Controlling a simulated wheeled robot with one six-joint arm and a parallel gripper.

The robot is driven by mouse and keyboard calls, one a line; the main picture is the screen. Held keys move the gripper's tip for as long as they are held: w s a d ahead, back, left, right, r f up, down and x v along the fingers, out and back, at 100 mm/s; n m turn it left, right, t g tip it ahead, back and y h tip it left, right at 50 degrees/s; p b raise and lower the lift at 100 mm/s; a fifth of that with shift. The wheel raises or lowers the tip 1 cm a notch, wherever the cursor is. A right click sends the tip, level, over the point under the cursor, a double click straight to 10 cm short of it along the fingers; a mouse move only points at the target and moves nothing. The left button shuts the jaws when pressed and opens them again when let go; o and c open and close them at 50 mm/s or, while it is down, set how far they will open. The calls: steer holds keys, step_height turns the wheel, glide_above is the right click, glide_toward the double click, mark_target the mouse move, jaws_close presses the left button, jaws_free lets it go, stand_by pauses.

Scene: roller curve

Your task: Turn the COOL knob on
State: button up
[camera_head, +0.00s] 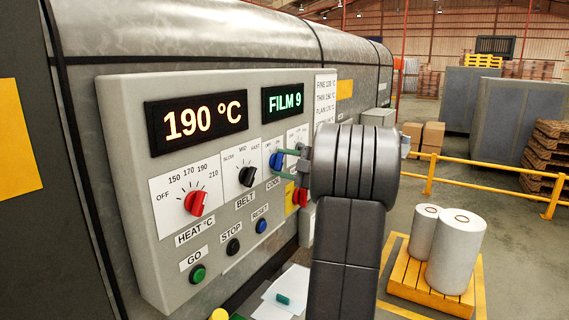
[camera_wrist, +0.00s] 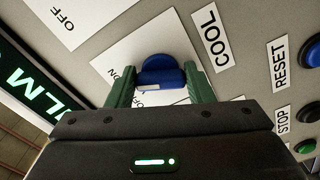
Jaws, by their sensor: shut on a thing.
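The blue COOL knob (camera_head: 276,161) is on the grey control panel (camera_head: 128,130), on a white plate to the right of the black BELT knob. My gripper (camera_head: 283,164) reaches it from the right with its green fingers. In the wrist view the blue COOL knob (camera_wrist: 160,70) sits between the two green fingers of my gripper (camera_wrist: 160,82), which are shut on its sides. The COOL label (camera_wrist: 210,37) is beside it. OFF and ON marks on the plate are partly hidden by the knob and fingers, so I cannot tell its setting.
The red HEAT knob (camera_head: 196,202), black BELT knob (camera_head: 247,176) and another red knob (camera_head: 300,197) are nearby. GO (camera_head: 198,273), STOP (camera_head: 233,246) and RESET (camera_head: 261,226) buttons sit below. Displays read 190 °C and FILM 9. Yellow railing (camera_head: 480,168) and rolls on a pallet stand right.

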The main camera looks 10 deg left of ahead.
steer(key=shift+f, duration=0.1)
steer(key=o, duration=1)
steer(key=shift+c, duration=0.2)
steer(key=b+v, duration=0.3)
steer(key=v, duration=1.1)
steer(key=shift+b, duration=0.3)
steer(key=shift+a, duration=0.1)
steer(key=p+x, duration=0.3)
steer(key=x, duration=1)
steer(key=shift+w+a+p, duration=0.1)
steer(key=shift+a+p, duration=0.1)
steer(key=shift+p, duration=0.1)
steer(key=shift+w+a, duration=0.1)
steer(key=shift+a, duration=0.05)
